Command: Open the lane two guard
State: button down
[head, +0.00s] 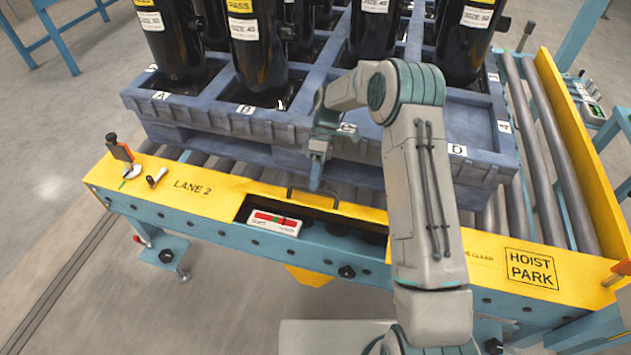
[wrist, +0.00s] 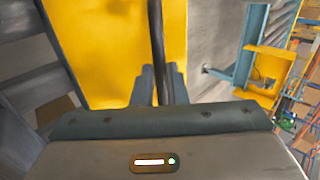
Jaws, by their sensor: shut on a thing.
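The lane two guard shows as a yellow panel with a dark bar handle (head: 335,201), behind a dark recess in the yellow deck marked LANE 2 (head: 192,187). My gripper (head: 316,184) reaches down to this handle, and the arm hides part of the panel and the right end of the recess. In the wrist view, my gripper (wrist: 158,92) is shut on the dark bar (wrist: 157,45), which runs between the fingers in front of a yellow surface (wrist: 112,45). A white gauge with a red and green strip (head: 274,223) is visible in the recess.
A blue-grey pallet (head: 195,128) with several black cylinders stands on the rollers (head: 548,150) just behind the guard. HOIST PARK (head: 531,268) marks the clear right end.

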jog(key=shift+w+d+f, duration=0.15)
jog(key=shift+w+d, duration=0.1)
jog(key=shift+w, duration=0.25)
jog(key=shift+d, duration=0.1)
jog(key=c, duration=1.7)
grip_release()
jog(key=shift+f, duration=0.1)
jog(key=shift+o, duration=1.2)
jog(key=shift+w+f, duration=0.15)
jog(key=shift+r, duration=0.2)
jog(key=shift+a+r, duration=0.15)
jog(key=shift+a, duration=0.05)
jog(key=s+d+r+p, duration=0.1)
jog(key=s+d+r, duration=0.2)
jog(key=d+r, duration=0.7)
jog(key=shift+d+r, duration=0.3)
jog(key=shift+d, duration=0.45)
